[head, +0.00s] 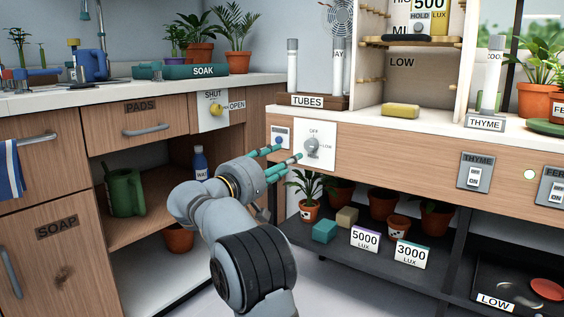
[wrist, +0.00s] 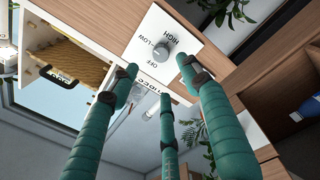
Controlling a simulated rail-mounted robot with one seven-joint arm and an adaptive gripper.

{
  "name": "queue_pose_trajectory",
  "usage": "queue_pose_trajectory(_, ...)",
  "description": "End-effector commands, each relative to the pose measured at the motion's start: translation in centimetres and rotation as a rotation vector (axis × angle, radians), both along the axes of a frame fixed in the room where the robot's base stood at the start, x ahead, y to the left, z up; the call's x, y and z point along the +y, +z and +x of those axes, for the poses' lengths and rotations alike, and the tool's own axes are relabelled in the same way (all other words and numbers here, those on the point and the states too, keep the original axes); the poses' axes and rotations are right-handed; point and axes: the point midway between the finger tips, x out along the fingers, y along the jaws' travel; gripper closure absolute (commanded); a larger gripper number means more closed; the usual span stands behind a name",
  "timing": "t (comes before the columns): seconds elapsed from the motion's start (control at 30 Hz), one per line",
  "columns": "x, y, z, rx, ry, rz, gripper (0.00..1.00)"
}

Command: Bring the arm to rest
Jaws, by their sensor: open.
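My gripper (head: 286,151) has teal wrapped fingers. It is open and holds nothing that I can see. In the head view it is raised in front of the wooden bench front, just left of the grey dial (head: 311,146) on a white OFF/LOW/HIGH plate. In the wrist view the spread fingers of my gripper (wrist: 158,82) reach up toward the same dial (wrist: 160,51), with a visible gap to it. I cannot tell exactly where the dial points. My arm (head: 245,240) is extended from the bottom of the head view.
A dark lower shelf (head: 340,255) holds small potted plants, blocks and lux cards. A cabinet at left has an open bay with a green watering can (head: 126,193) and a blue bottle (head: 200,161). A THYME switch (head: 474,177) is to the right. Pale floor shows below.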

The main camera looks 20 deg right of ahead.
Motion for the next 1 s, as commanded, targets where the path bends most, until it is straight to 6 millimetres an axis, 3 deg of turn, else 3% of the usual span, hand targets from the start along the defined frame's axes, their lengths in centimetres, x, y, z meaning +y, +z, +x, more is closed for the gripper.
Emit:
queue_pose_trajectory(0.57, -0.1, 0.0, 0.0, 0.000, -0.001, 0.000, 0.53)
queue_pose_trajectory(0.77, -2.2, 0.1, 1.3, -0.001, -0.004, -0.001, 0.53)
queue_pose_trajectory(1.0, -6.2, 0.4, 3.9, 0.000, -0.002, 0.000, 0.53)
